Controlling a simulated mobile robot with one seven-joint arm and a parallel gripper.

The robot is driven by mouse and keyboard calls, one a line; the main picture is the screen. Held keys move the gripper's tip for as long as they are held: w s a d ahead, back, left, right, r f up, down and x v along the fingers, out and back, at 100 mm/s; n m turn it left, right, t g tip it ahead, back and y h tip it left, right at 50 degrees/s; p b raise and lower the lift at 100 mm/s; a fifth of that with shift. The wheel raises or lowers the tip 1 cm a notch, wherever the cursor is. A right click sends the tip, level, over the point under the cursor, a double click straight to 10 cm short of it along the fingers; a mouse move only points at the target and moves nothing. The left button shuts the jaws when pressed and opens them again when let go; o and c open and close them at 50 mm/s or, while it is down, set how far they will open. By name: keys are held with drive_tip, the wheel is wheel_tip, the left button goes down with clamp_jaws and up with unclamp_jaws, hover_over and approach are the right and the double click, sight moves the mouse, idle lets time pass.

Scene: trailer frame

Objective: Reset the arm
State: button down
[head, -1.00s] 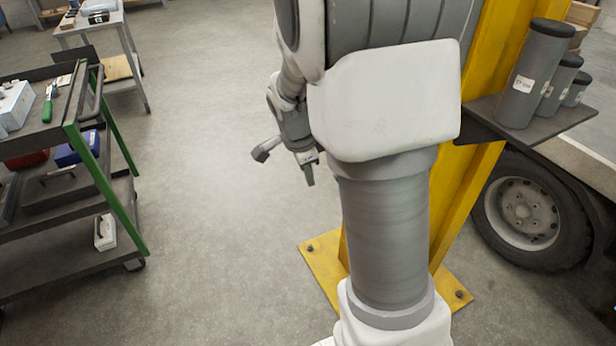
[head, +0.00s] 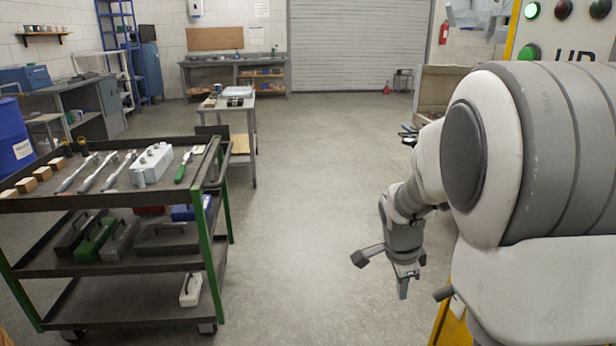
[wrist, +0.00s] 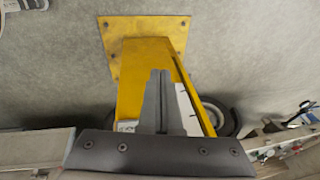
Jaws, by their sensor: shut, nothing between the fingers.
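My gripper (head: 405,280) hangs at the end of my folded arm, right of centre in the head view, pointing down over open floor. It holds nothing. In the wrist view its two fingers (wrist: 158,100) are together, in front of a yellow post (wrist: 145,75) whose base plate is bolted to the floor. In the head view a strip of the yellow post (head: 452,325) shows low on the right, mostly hidden behind my arm.
A tool cart (head: 110,262) with green posts stands on the left. A small table (head: 243,108) and a workbench (head: 275,62) are farther back. A wheel (wrist: 215,112) shows beside the post in the wrist view. The grey floor (head: 305,200) in the middle is clear.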

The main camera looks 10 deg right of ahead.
drive_tip(key=s+a+r+n+t+y, duration=0.1)
drive_tip(key=s+a+r+n, duration=0.35)
drive_tip(key=s+n, duration=0.2)
drive_tip(key=s+a+r+n+t+y, duration=0.1)
drive_tip(key=s+a+r+n+t, duration=0.15)
drive_tip(key=s+r+n, duration=0.35)
drive_tip(key=s+a+r+n, duration=0.3)
drive_tip(key=s+a+n, duration=0.1)
drive_tip(key=s+n, duration=0.25)
wheel_tip(320, 180, up, 22)
drive_tip(key=p, duration=2.1)
drive_tip(key=shift+s+d+f+m, duration=0.2)
drive_tip(key=shift+s+m, duration=0.05)
drive_tip(key=shift+m, duration=0.05)
drive_tip(key=shift+d, duration=0.15)
